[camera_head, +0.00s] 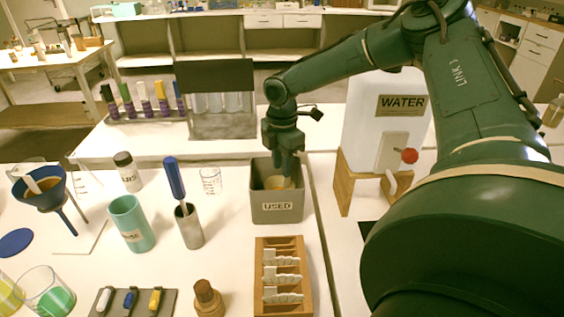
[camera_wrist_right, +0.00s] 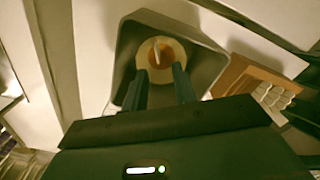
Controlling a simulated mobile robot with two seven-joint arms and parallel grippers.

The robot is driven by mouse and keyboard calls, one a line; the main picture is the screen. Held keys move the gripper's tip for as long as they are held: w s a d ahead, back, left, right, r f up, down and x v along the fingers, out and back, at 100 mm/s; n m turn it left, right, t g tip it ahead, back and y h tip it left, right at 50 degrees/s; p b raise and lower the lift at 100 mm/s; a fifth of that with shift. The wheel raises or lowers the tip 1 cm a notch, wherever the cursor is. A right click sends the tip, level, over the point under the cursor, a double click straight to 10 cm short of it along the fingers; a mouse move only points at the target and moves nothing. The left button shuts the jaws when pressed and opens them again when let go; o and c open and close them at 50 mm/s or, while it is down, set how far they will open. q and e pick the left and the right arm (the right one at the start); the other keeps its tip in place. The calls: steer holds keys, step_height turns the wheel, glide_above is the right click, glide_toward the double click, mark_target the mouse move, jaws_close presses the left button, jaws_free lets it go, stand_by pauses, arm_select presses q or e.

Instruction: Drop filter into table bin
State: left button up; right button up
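The table bin (camera_head: 277,213) is a grey open box labelled USED, standing near the right edge of the white table. The round cream filter (camera_head: 278,183) with a brown centre is inside the bin. It also shows in the right wrist view (camera_wrist_right: 174,70), below and between my fingertips, with a pale upright tab at its middle. My right gripper (camera_head: 287,172) points down into the bin mouth. In the right wrist view its two fingers are apart, with no contact on the filter to be seen. My left gripper is not in view.
A wooden rack (camera_head: 265,300) with white pieces stands in front of the bin. A white WATER tank (camera_head: 385,130) stands to its right. A glass beaker (camera_head: 210,180) and a metal cup (camera_head: 189,228) with a blue-handled tool stand to its left.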

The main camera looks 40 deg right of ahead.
step_height(320, 180, up, 13)
stand_by(0.6)
stand_by(0.7)
